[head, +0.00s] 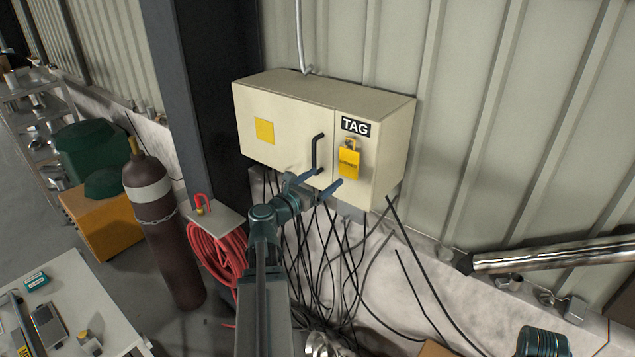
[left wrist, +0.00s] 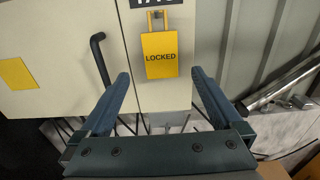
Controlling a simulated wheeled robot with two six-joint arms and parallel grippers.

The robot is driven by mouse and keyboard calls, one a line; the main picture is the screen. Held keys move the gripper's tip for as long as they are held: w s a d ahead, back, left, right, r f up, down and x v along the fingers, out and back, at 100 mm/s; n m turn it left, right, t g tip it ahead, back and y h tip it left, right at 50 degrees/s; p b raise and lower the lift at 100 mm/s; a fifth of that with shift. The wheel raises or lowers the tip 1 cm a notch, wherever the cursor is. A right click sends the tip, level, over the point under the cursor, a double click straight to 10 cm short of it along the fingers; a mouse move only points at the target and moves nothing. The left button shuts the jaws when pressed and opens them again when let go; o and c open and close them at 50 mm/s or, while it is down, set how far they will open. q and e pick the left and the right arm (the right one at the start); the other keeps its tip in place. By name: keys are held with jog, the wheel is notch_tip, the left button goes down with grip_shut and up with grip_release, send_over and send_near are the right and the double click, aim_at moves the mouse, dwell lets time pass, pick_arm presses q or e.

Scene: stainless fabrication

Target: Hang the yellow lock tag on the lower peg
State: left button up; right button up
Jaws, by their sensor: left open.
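The yellow lock tag (head: 348,163) hangs by its loop on the right part of the cream cabinet, under a black TAG label (head: 356,126). In the left wrist view the tag (left wrist: 160,58) reads LOCKED and hangs upright. The loop hides most of whatever it hangs from, and I cannot make out a separate lower peg. My left gripper (head: 329,177) is open and empty, just in front of and below the tag. In the left wrist view its fingers (left wrist: 160,75) stand apart on either side of the tag's lower part, without visible contact. My right gripper is not in view.
A black door handle (head: 317,152) sticks out left of the tag, close to my left gripper. Loose black cables (head: 345,270) hang below the cabinet (head: 290,115). A gas cylinder (head: 160,235) and a red hose (head: 217,255) stand to the left.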

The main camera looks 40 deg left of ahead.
aim_at(348, 160)
pick_arm(q)
jog(key=w, duration=0.4)
jog(key=w+a, duration=0.1)
jog(key=w, duration=0.6)
jog(key=shift+w+a, duration=0.15)
jog(key=shift+w, duration=0.2)
jog(key=c, duration=1.1)
